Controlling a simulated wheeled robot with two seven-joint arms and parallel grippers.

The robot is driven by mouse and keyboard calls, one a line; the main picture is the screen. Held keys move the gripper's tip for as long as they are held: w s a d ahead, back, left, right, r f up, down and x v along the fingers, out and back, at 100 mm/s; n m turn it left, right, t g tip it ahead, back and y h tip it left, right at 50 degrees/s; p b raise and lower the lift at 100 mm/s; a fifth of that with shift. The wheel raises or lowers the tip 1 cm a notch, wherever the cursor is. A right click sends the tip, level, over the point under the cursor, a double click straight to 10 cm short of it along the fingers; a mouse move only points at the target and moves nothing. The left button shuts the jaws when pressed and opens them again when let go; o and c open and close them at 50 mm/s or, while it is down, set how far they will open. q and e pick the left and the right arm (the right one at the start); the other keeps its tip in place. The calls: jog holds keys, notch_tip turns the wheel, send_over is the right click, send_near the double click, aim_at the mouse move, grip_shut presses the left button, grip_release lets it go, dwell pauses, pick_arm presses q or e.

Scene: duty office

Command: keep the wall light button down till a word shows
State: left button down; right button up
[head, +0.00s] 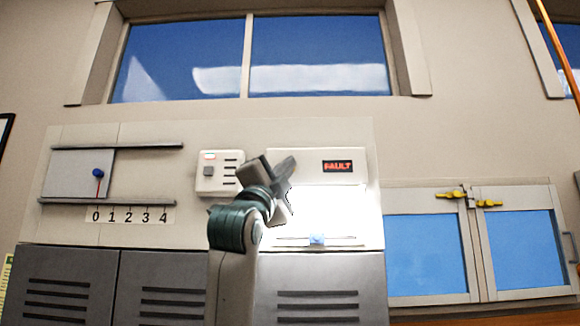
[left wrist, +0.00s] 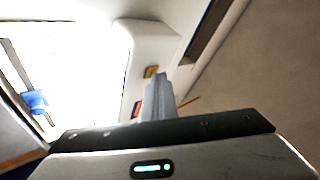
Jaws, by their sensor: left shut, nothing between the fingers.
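A white wall box (head: 310,174) carries a dark display (head: 337,167) with the red word "FAULT". My left gripper (head: 290,164) is in front of the left part of this box and hides it in the head view. In the left wrist view the gripper's fingers (left wrist: 158,97) are shut and empty. A small square amber button (left wrist: 151,72) shows on the white box just beyond the fingertips. I cannot tell whether the fingers touch it. The red display (left wrist: 137,108) shows partly beside the fingers. My right gripper is in neither view.
Below the box is a brightly lit panel (head: 340,215) with a blue knob (head: 317,239). To the left are a white unit (head: 231,187) with a grey button, and a sliding plate (head: 70,176) above a 0–4 scale. Yellow-latched windows (head: 428,256) are at right.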

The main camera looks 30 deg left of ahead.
pick_arm(q)
jog(key=shift+s+f, duration=0.1)
jog(key=shift+s, duration=0.05)
jog(key=shift+s+d+b, duration=0.35)
jog(key=shift+s+b, duration=0.05)
jog(key=shift+s, duration=0.1)
dwell(0.3)
jog(key=shift+s+d+b, duration=0.35)
jog(key=shift+s+d, duration=0.1)
jog(key=shift+s, duration=0.25)
jog(key=shift+s+d+b, duration=0.3)
jog(key=shift+s+d, duration=0.15)
jog(key=shift+s, duration=0.3)
jog(key=shift+s+d+b, duration=0.35)
jog(key=shift+s+d, duration=0.1)
jog(key=shift+s, duration=0.25)
